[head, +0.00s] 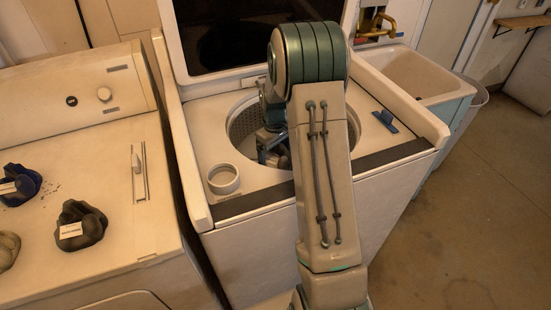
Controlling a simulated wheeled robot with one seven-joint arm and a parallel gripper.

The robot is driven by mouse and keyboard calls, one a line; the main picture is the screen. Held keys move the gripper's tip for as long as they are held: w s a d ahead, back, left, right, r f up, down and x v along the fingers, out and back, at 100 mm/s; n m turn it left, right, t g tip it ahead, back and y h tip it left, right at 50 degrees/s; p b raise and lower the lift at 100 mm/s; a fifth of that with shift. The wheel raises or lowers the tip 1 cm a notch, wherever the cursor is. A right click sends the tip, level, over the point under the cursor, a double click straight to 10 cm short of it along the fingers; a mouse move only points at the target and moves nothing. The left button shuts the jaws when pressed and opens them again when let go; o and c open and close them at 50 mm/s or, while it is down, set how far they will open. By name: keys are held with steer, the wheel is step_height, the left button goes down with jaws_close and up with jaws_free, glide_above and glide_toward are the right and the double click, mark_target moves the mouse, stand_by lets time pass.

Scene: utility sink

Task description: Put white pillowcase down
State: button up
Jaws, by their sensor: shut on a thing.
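My arm reaches over the front of an open top-loading washer (205,125), and my gripper (272,155) is down in the mouth of its drum (238,122). The gripper is mostly in shadow and partly hidden behind my own arm. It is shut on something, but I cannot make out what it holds. No white pillowcase can be told apart in this view; the inside of the drum is dark and largely covered by the arm.
A white round cup (223,180) and a blue object (385,120) rest on the washer top. The raised lid stands behind. At left, a dryer (130,235) carries dark lumpy bags (80,226). A utility sink (415,75) stands at right, with open floor (470,220) before it.

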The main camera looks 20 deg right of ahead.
mark_target(275, 153)
step_height(275, 153, down, 3)
steer(key=shift+f, duration=0.1)
steer(key=o, duration=0.8)
step_height(275, 153, up, 12)
steer(key=shift+f, duration=0.1)
steer(key=shift+s+a+r, duration=0.1)
steer(key=shift+a+r, duration=0.05)
steer(key=shift+r, duration=0.2)
steer(key=s+a+r+m, duration=0.1)
steer(key=s+a+r, duration=0.2)
steer(key=s, duration=0.3)
steer(key=s+a+r+m+t, duration=0.1)
steer(key=s+a+r, duration=0.2)
steer(key=s, duration=0.3)
steer(key=s+a+r+m+t, duration=0.1)
steer(key=s+a+r, duration=0.2)
steer(key=s, duration=0.4)
steer(key=shift+r, duration=0.2)
steer(key=shift+m+t, duration=0.3)
steer(key=shift+m, duration=0.5)
steer(key=s, duration=0.2)
steer(key=s+a, duration=0.1)
steer(key=s, duration=0.1)
steer(key=s+f, duration=0.1)
steer(key=s, duration=0.2)
steer(key=shift+s+a, duration=0.1)
steer(key=shift+a, duration=0.25)
